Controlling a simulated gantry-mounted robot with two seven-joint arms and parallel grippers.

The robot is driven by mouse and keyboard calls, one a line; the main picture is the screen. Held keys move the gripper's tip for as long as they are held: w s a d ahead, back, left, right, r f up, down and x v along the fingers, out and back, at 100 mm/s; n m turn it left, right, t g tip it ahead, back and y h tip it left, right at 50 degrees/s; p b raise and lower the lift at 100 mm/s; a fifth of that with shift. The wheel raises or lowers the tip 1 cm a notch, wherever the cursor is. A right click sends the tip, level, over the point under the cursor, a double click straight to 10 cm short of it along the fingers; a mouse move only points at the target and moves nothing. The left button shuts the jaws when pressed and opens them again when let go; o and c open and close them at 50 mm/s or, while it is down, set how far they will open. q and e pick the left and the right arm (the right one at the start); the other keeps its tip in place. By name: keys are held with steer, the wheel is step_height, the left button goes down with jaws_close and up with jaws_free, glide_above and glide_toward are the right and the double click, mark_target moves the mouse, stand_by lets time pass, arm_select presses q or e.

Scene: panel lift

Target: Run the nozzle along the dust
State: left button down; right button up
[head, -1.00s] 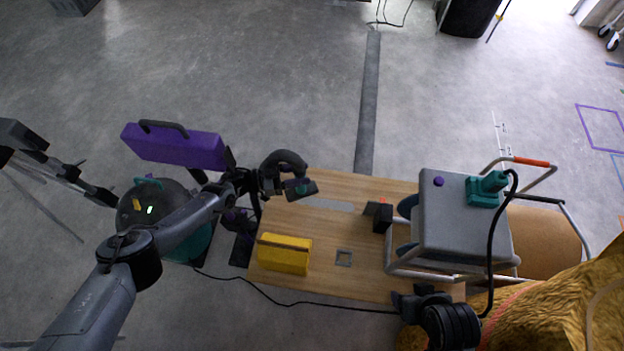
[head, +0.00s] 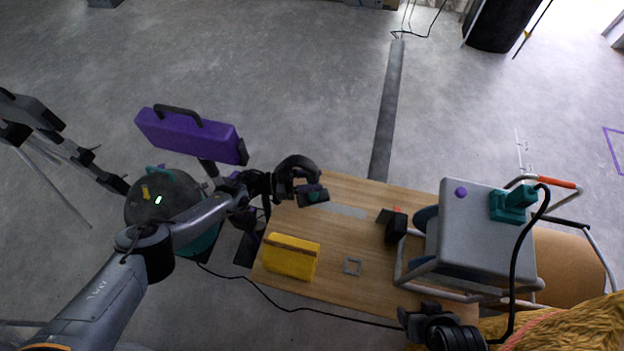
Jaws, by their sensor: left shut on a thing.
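My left gripper (head: 292,188) is shut on a dark vacuum nozzle (head: 314,197) with a teal part. A black curved hose arches over the gripper. The dust looks like a pale grey strip (head: 345,210) on the wooden board (head: 335,237). The nozzle is at the strip's left end; I cannot tell if it touches the board. The round black and teal vacuum (head: 203,243) stands left of the board, partly behind my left arm. My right gripper (head: 418,322) seems to be the dark shape at the bottom edge; its jaws are unclear.
A yellow box (head: 291,257) and a small grey square frame (head: 353,266) lie on the board. A black block (head: 396,229) stands right of the strip. A grey-topped cart (head: 470,230) carries a teal device (head: 508,206). A purple case (head: 190,135) is behind my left arm.

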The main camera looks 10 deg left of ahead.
arm_select(q)
steer(key=shift+f+b, duration=0.65)
steer(key=shift+f, duration=0.25)
steer(key=shift+s+d, duration=0.1)
steer(key=shift+d, duration=1.35)
steer(key=shift+d+r+p, duration=0.1)
steer(key=shift+d+p, duration=0.2)
steer(key=shift+d, duration=0.45)
steer(key=shift+d+b, duration=0.7)
steer(key=shift+d, duration=5.6)
steer(key=shift+s+r+p, duration=0.25)
steer(key=shift+r+p, duration=0.95)
steer(key=shift+r, duration=0.1)
steer(key=shift+s+r+p, duration=0.2)
steer(key=shift+r+p, duration=0.95)
steer(key=shift+r, duration=0.2)
